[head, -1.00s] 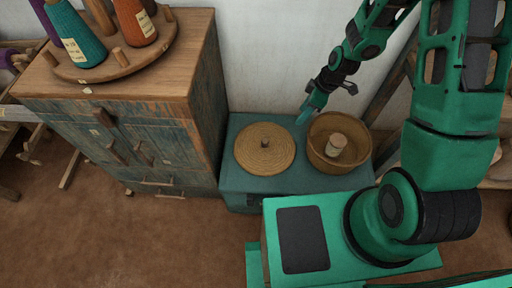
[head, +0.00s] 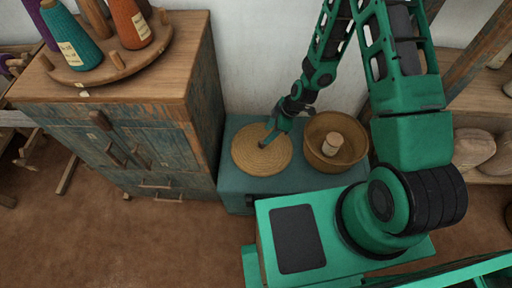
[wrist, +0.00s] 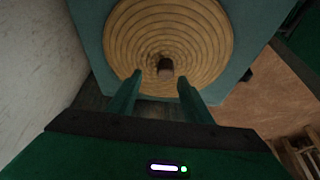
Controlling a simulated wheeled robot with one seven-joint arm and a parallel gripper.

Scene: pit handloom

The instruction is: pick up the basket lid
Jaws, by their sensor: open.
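The basket lid (head: 258,161) is a round, coiled straw disc with a small dark knob (wrist: 165,68) at its centre. It lies flat on a low teal chest (head: 237,190), left of the round basket. My gripper (head: 268,140) is over the lid, close to the knob in the head view. In the wrist view my gripper (wrist: 160,82) is open, its two fingers pointing toward the knob, one on each side of its line. The knob shows just beyond the fingertips, and nothing is between the fingers. Whether the fingers touch the lid cannot be told.
The open basket (head: 318,157) stands right of the lid, with a pale spool (head: 332,144) inside. A worn wooden cabinet (head: 150,120) stands close on the left, bearing a round board with thread cones. A white wall is behind the chest.

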